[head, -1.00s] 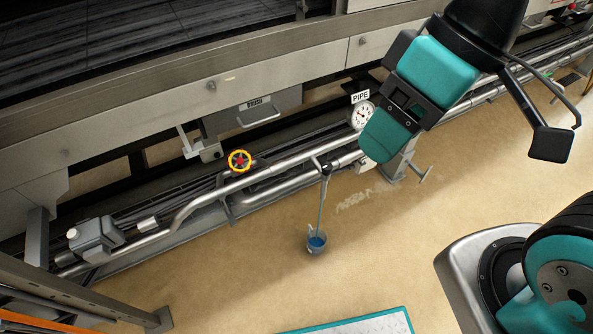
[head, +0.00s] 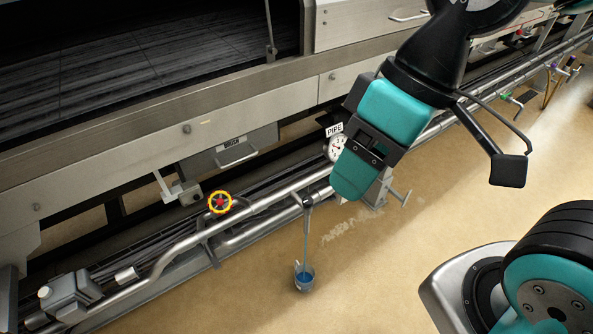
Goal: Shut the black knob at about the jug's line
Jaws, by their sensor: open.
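The black knob (head: 308,199) sits on the silver pipe. It is small, and I cannot tell its exact setting. A thin grey strand, like a stream or tube, runs from it down to a clear jug (head: 304,277) with blue liquid on the floor. The other finger is not clearly seen.
A round gauge (head: 336,148) under a PIPE sign is partly behind my arm. Green (head: 506,96) and purple handles show at far right.

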